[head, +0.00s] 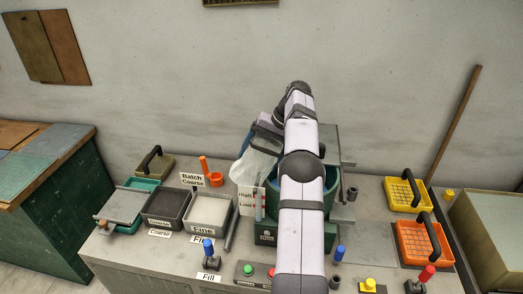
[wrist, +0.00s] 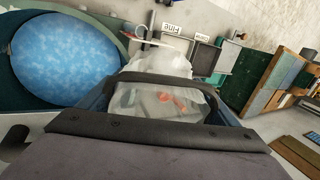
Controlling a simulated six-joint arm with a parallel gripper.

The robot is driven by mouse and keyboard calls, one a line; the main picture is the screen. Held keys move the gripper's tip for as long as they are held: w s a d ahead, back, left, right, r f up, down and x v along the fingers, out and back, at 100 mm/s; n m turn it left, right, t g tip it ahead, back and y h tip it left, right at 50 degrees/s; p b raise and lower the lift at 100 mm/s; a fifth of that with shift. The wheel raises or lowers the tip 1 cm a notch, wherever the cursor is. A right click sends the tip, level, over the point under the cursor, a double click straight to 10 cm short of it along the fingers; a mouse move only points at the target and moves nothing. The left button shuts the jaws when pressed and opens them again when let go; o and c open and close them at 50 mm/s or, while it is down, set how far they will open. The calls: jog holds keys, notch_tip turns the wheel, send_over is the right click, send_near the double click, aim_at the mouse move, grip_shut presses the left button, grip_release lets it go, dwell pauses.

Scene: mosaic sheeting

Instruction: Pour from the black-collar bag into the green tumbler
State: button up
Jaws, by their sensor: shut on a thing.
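My gripper (head: 262,130) is shut on the black-collar bag (head: 257,163), a pale translucent bag that hangs below the jaws, left of the green tumbler (head: 334,198). In the wrist view the bag (wrist: 165,103) sits between the blue fingers, with its dark collar (wrist: 160,80) across it and a few orange-red bits showing through. The tumbler is a round drum, partly hidden behind my arm in the head view. Its round blue mottled inside (wrist: 75,57) faces the wrist camera, left of the bag. I cannot see any material leaving the bag.
Left of the bag stand a Fine tray (head: 209,212), a Coarse tray (head: 165,206) and an orange cup (head: 216,179). Yellow (head: 404,194) and orange (head: 420,243) baskets are at the right. Red and green buttons (head: 249,270) and a blue-handled lever (head: 208,250) line the front.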

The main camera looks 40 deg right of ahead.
aim_at(268, 142)
jog(key=shift+o, duration=0.3)
jog(key=shift+s+d+f+g+h, duration=0.15)
jog(key=shift+s+d+f, duration=0.2)
jog(key=shift+f, duration=0.1)
jog(key=shift+s+d+f+g+h, duration=0.2)
jog(key=shift+s+f, duration=0.1)
jog(key=shift+f, duration=0.15)
jog(key=r+p, duration=0.2)
jog(key=shift+w+d+r+p, duration=0.1)
jog(key=shift+w+p, duration=0.1)
jog(key=shift+p, duration=0.2)
jog(key=shift+w+a+p+v, duration=0.1)
jog(key=shift+a+p+v, duration=0.05)
jog(key=shift+p+v, duration=0.65)
jog(key=shift+w+a+p+v, duration=0.1)
jog(key=shift+p+v, duration=0.6)
jog(key=shift+p, duration=0.05)
jog(key=shift+r, duration=0.25)
